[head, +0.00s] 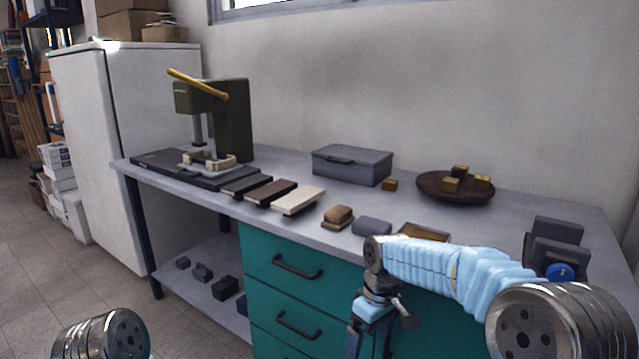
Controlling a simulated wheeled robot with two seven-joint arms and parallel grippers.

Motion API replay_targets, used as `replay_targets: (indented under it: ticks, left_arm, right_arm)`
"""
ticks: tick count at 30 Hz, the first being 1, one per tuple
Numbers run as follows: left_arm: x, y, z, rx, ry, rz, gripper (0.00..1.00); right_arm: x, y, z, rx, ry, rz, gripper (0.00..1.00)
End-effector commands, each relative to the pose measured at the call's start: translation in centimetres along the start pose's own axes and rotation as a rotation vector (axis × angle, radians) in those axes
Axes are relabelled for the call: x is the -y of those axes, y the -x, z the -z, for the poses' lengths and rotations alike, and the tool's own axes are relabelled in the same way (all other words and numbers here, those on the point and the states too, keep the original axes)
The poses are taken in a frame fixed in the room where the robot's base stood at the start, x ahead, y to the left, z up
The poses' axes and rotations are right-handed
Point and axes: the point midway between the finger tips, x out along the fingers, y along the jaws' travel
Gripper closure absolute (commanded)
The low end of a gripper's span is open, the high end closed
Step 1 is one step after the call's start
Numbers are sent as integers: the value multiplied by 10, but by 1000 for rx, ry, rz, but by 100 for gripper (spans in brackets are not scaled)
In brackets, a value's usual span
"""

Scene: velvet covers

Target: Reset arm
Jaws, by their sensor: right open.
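My right arm comes in from the lower right with a pale blue ribbed sleeve. Its gripper (381,322) hangs down in front of the teal drawer cabinet (275,240), below the bench top's front edge. Its jaws are open and I see nothing between them. Of my left arm only a round metal joint shows at the bottom left; my left gripper is out of view.
The grey bench (300,222) carries a green press (232,125) with a yellow lever, several slabs (300,199), a grey box (352,165), a wooden bowl (435,190) with small blocks and a dark device (555,250). A white fridge (120,130) stands at left.

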Motion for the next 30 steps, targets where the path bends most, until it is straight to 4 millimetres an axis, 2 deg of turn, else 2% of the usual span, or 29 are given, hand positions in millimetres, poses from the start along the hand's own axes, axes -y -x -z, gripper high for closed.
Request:
replay_targets:
  ticks: [1,4,6,9,12,15,19,23,30]
  left_arm:
    - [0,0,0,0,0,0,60]
    - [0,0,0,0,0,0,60]
    - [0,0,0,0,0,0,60]
    - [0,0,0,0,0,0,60]
    - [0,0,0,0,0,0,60]
    - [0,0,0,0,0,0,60]
    - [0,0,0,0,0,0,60]
    - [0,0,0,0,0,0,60]
    - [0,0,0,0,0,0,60]
  right_arm:
    - [-2,-40,-8,5,-44,24,5]
    - [2,-113,-24,-20,-146,66,5]
    - [11,-166,-44,-36,-234,100,5]
    - [36,-237,-85,-64,-395,156,5]
    - [71,-286,-130,-91,-567,204,5]
    - [102,-309,-166,-114,-709,235,5]
    - [126,-318,-192,-132,-822,252,5]
    - [133,-319,-199,-142,-857,255,5]
    - [132,-319,-199,-144,-855,253,5]
